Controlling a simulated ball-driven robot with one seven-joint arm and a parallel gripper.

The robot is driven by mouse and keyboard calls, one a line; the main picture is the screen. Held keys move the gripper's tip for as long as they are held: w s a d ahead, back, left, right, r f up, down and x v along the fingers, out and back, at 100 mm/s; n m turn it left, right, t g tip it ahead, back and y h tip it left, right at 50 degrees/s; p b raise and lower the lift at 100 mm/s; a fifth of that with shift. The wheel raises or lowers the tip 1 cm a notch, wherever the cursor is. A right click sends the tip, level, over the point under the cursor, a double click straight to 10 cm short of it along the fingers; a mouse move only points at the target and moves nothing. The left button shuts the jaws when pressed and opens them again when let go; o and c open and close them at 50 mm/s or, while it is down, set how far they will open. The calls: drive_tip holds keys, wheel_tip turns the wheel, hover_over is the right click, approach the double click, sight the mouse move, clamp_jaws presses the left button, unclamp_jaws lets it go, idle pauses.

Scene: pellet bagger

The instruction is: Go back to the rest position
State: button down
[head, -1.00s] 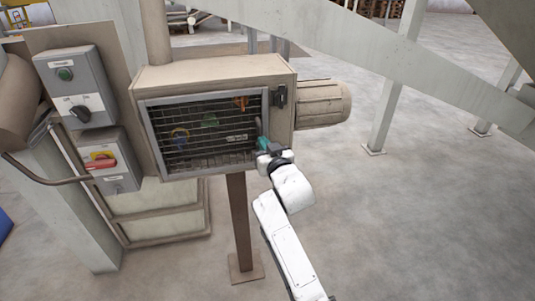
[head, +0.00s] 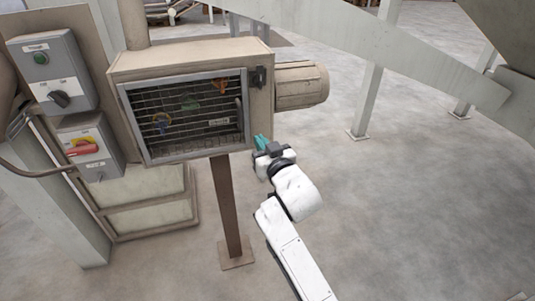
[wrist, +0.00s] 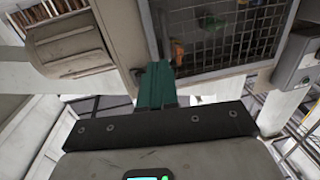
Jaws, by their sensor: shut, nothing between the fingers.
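My gripper (head: 262,142) has teal fingers and is shut and empty. In the head view it is just right of and below the lower right corner of the beige machine box (head: 188,60), apart from it as far as I can tell. In the wrist view the teal fingers (wrist: 155,84) are together, with the box's mesh door (wrist: 228,32) beyond them. My white arm reaches up to it from the bottom of the head view.
A beige motor (head: 301,84) sticks out from the box's right side. Grey switch boxes (head: 52,75) are at the left. A brown post (head: 229,210) holds the box up. A pale slanted beam (head: 385,45) crosses above. The floor at right is open.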

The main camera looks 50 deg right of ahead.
drive_tip(key=v, duration=0.3)
drive_tip(key=shift+s+b, duration=0.25)
drive_tip(key=shift+b, duration=0.05)
drive_tip(key=s+a+f+n+g+y, duration=0.1)
drive_tip(key=s+a+f+g, duration=0.25)
drive_tip(key=f, duration=0.25)
drive_tip(key=s+a+f+g+y, duration=0.2)
drive_tip(key=s+f, duration=0.2)
drive_tip(key=f, duration=0.2)
drive_tip(key=s+a+f+n+g+y, duration=0.1)
drive_tip(key=s+a+f+g, duration=0.25)
drive_tip(key=f, duration=0.25)
drive_tip(key=s+a+f+n+g+y, duration=0.1)
drive_tip(key=s+a+f+g+y, duration=0.1)
drive_tip(key=s, duration=0.6)
drive_tip(key=s+a+f+n+g+y, duration=0.1)
drive_tip(key=s+a+f+n+g, duration=0.1)
drive_tip(key=s, duration=0.6)
drive_tip(key=a+f+g, duration=0.1)
drive_tip(key=a+f, duration=0.1)
drive_tip(key=a, duration=0.1)
drive_tip(key=shift+a+g+y, duration=0.3)
drive_tip(key=shift+g+y, duration=0.1)
drive_tip(key=shift+f, duration=0.1)
